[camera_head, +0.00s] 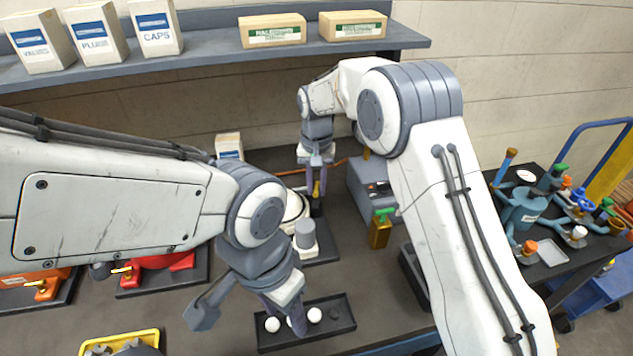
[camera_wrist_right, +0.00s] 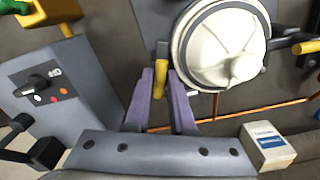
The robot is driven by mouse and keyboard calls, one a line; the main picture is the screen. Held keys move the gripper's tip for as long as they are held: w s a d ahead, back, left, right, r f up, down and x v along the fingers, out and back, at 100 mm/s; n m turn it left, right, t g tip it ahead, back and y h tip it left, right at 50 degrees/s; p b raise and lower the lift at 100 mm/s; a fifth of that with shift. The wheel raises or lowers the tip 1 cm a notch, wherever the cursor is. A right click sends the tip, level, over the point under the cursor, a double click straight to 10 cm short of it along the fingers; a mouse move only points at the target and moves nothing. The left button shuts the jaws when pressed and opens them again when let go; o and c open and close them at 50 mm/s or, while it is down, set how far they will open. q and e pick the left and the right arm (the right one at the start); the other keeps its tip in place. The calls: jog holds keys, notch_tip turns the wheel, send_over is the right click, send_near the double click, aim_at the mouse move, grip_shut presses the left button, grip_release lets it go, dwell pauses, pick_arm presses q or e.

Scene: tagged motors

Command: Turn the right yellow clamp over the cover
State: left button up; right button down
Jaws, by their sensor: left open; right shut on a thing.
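The white round cover (camera_wrist_right: 222,43) with raised ribs sits in the right wrist view; in the head view my left arm hides most of it. The right yellow clamp (camera_wrist_right: 161,80) stands at the cover's edge, beside it rather than across it. My right gripper (camera_wrist_right: 165,85) is shut on this clamp, its purple fingers on both sides; it also shows in the head view (camera_head: 317,172). A second yellow clamp (camera_wrist_right: 304,47) points away from the cover's other side. My left gripper (camera_head: 292,312) is open above a dark tray with white balls.
A grey control box (camera_head: 371,188) with a knob stands right of my right gripper, with a yellow block with a green top (camera_head: 380,232) nearby. The dark ball tray (camera_head: 338,303) lies in front. A small white box (camera_head: 229,146) stands behind. An orange cable (camera_wrist_right: 237,113) runs along the bench.

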jog(key=m+p, duration=0.1)
jog(key=m, duration=0.2)
jog(key=shift+r+m, duration=0.15)
jog(key=shift+m, duration=0.25)
jog(key=m+p, duration=0.1)
jog(key=m, duration=0.2)
jog(key=shift+m, duration=0.3)
jog(key=m, duration=0.3)
jog(key=shift+w+p, duration=0.1)
jog(key=shift+p, duration=0.3)
jog(key=shift+m, duration=1.7)
jog(key=c, duration=0.8)
grip_release()
jog(key=shift+o, duration=0.2)
